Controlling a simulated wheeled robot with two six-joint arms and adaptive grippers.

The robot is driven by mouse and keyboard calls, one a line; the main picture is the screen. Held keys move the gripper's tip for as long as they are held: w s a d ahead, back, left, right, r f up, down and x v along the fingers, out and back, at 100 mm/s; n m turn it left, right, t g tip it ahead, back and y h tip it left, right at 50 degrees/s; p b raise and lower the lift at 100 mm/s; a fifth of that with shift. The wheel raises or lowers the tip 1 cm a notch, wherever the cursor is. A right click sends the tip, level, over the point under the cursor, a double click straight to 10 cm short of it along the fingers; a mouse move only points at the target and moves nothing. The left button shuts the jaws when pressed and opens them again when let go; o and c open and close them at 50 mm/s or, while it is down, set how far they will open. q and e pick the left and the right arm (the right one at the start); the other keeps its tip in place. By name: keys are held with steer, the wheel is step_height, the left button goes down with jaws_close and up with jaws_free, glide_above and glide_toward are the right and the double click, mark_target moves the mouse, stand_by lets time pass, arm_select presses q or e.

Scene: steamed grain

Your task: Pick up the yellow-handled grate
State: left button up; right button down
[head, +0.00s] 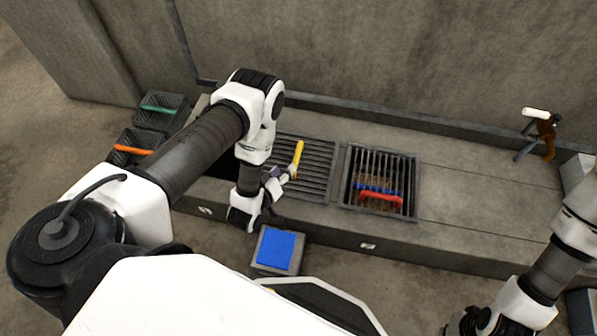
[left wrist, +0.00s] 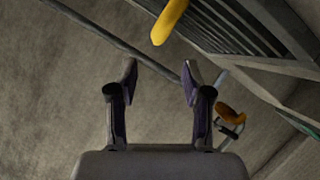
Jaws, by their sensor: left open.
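The yellow-handled grate (head: 319,166) is a dark barred panel lying in the long grey counter, left of a second grate. Its yellow handle (head: 298,155) stands out over the bars. My left gripper (head: 281,180) is open and empty, close to the near left side of the handle. In the left wrist view my left gripper (left wrist: 158,78) shows two fingers apart, with the yellow handle (left wrist: 170,20) beyond the tips and the grate bars (left wrist: 225,28) at upper right. My left arm hides the grate's left part. My right gripper (head: 476,321) is low at the right, partly cut off.
Dark crates with a green handle (head: 160,109) and an orange handle (head: 133,150) stand at left. A blue-topped box (head: 279,250) is before the counter.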

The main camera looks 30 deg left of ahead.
mark_target(294, 160)
arm_select(q)
steer(key=shift+w+a+f+t, duration=0.1)
steer(key=shift+w+f+t, duration=0.1)
steer(key=shift+f, duration=0.25)
steer(key=shift+w+f+t, duration=0.15)
steer(key=shift+f+t, duration=0.05)
steer(key=shift+f, duration=0.2)
steer(key=b+x, duration=0.2)
steer(key=x, duration=0.1)
steer(key=b+x, duration=0.1)
steer(key=x, duration=0.3)
steer(key=shift+w+d+r+b, duration=0.1)
steer(key=shift+d+b, duration=0.15)
steer(key=shift+b, duration=0.15)
steer(key=shift+w, duration=0.2)
steer(key=shift+r, duration=0.1)
steer(key=shift+c, duration=0.4)
arm_select(e)
step_height(294, 160, down, 5)
steer(key=shift+f, duration=0.1)
arm_select(q)
jaws_close()
